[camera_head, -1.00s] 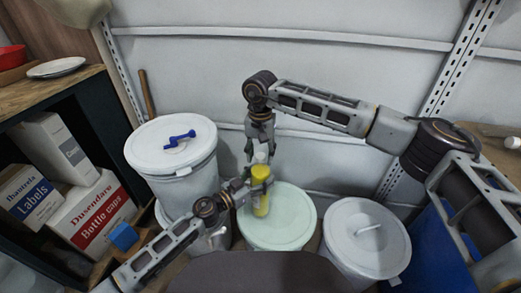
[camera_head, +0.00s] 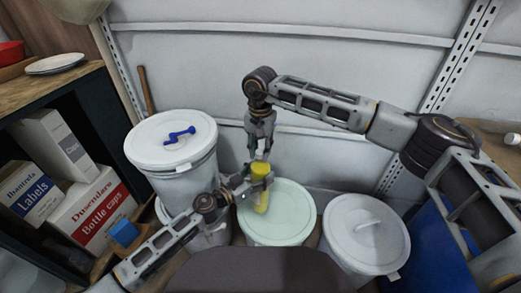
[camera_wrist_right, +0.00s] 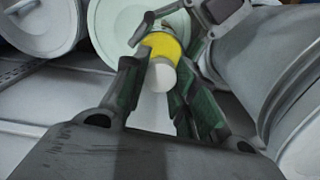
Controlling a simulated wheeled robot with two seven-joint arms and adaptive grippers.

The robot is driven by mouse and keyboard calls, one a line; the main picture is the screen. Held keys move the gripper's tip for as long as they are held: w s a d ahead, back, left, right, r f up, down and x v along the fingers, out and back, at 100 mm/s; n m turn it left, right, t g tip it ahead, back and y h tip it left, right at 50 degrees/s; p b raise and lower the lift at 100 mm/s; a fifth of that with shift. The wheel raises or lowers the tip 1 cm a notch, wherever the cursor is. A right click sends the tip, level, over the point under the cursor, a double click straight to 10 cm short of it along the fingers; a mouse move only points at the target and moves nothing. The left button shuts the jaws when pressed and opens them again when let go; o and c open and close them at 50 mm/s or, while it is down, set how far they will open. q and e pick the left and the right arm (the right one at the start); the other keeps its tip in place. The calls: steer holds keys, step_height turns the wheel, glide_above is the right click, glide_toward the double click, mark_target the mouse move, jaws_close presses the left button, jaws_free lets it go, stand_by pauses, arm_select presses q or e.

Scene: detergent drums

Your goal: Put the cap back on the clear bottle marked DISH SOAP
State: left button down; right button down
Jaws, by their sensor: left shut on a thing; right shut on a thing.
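A bottle with yellow contents (camera_head: 262,199) stands roughly upright above the pale green drum lid. My left gripper (camera_head: 258,184) is shut on its upper body. The wrist view shows the yellow bottle (camera_wrist_right: 163,43) beyond my right gripper's fingers. My right gripper (camera_head: 260,153) points down right above the bottle and is shut on a small white cap (camera_wrist_right: 162,76), which lines up with the bottle's top in the wrist view. In the head view the cap is mostly hidden by the fingers. I cannot tell whether cap and neck touch. The bottle's label is not readable.
The pale green drum lid (camera_head: 291,217) lies below the bottle. A white drum (camera_head: 176,157) with a blue tool on its lid stands at left, another white drum (camera_head: 365,237) at right. A shelf with boxes (camera_head: 88,207) is at far left. The wall is behind.

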steer(key=m, duration=0.8)
steer(key=shift+m, duration=0.3)
steer(key=m, duration=0.3)
steer(key=shift+m, duration=0.4)
steer(key=m, duration=0.4)
steer(key=shift+m, duration=0.3)
steer(key=m, duration=0.4)
steer(key=shift+m, duration=0.3)
steer(key=m, duration=0.3)
steer(key=shift+m, duration=0.4)
steer(key=m, duration=0.3)
steer(key=shift+w+m, duration=0.1)
steer(key=shift+m, duration=0.3)
steer(key=m, duration=0.4)
steer(key=c, duration=1.1)
jaws_free()
steer(key=shift+c, duration=0.2)
